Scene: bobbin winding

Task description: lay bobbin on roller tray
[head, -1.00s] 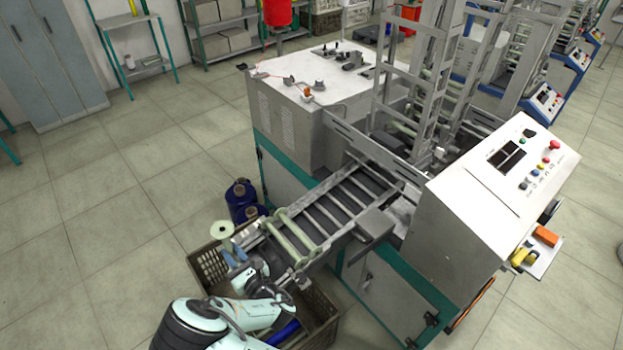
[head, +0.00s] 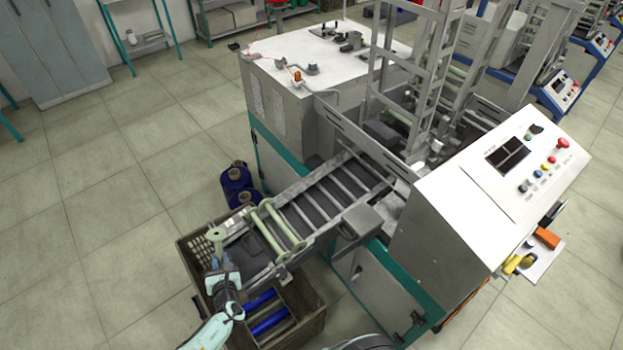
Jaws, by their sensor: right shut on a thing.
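My right gripper (head: 219,262) is shut on a pale green bobbin (head: 217,234), whose round flange shows above the jaws. The gripper hides much of this bobbin. It is held above the left part of the brown crate, just left of the roller tray's lower end. The roller tray (head: 318,212) slopes up to the machine, with dark gaps between its grey rollers. Pale green bobbins (head: 286,228) lie across its lower part. My left gripper is not in view.
The brown crate (head: 188,262) stands under the tray's end and holds blue bobbins (head: 268,318). Blue spools (head: 236,178) stand on the floor behind the tray. The white control panel (head: 490,190) is at right. The floor at left is clear.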

